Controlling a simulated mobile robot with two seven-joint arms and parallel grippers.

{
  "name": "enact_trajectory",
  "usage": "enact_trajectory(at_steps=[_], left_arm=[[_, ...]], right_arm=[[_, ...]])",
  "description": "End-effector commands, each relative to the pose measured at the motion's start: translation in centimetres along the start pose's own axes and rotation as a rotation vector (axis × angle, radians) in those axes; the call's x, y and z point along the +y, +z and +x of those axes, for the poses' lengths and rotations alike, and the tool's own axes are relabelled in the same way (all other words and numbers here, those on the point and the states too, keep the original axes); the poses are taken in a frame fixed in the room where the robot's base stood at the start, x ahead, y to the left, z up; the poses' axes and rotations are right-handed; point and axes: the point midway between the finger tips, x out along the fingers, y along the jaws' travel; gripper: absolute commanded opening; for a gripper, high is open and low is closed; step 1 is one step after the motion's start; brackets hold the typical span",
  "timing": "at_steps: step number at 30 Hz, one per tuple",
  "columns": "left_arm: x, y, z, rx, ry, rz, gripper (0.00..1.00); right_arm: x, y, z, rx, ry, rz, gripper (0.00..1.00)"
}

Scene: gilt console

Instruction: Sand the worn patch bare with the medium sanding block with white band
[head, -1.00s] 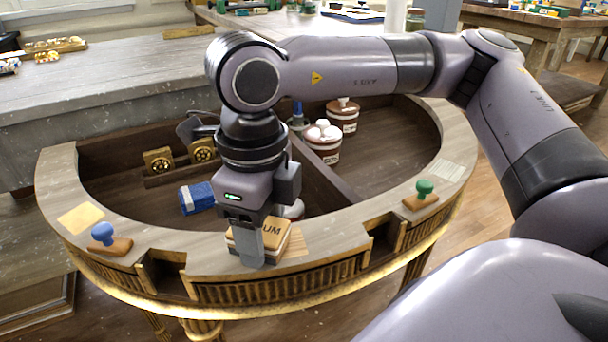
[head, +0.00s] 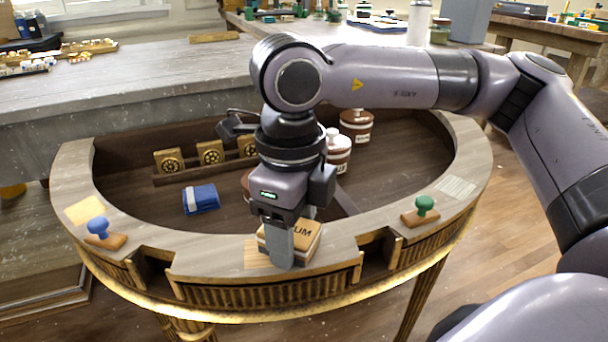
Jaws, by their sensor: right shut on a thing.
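My right gripper (head: 284,252) is shut on the medium sanding block (head: 304,236), a tan-topped block with a pale band and the letters "UM" showing. It is upright and low at the console's front rim; the near finger covers part of it. A light tan, streaked patch (head: 256,252) shows on the rim just left of the block. The block and finger hide the rest of that patch, and contact beneath the block cannot be seen. My left gripper is not in view.
On the console rim (head: 190,258) stand a blue-knobbed stamp (head: 98,229) and a green-knobbed one (head: 425,206), near a yellowish patch (head: 85,211) and a whitish patch (head: 456,187).

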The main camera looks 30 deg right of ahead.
Motion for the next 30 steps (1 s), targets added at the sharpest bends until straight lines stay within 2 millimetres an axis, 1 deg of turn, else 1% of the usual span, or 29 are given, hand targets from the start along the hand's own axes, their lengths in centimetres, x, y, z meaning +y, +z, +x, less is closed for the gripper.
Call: enact_trajectory(at_steps=[2,10,17,24,30], left_arm=[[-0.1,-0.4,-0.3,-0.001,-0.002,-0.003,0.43],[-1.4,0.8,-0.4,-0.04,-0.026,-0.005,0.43],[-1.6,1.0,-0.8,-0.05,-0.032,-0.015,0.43],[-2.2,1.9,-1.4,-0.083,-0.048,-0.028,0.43],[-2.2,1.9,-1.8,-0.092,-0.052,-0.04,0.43]], right_arm=[[0.1,0.1,-1.7,-0.005,0.0,-0.003,0.29],[0.0,0.4,-3.1,-0.002,0.001,-0.006,0.29],[0.0,0.6,-4.5,-0.001,0.0,-0.008,0.29],[0.0,0.8,-5.9,-0.002,0.001,-0.012,0.29],[0.0,1.0,-7.1,-0.001,0.001,-0.014,0.29]])
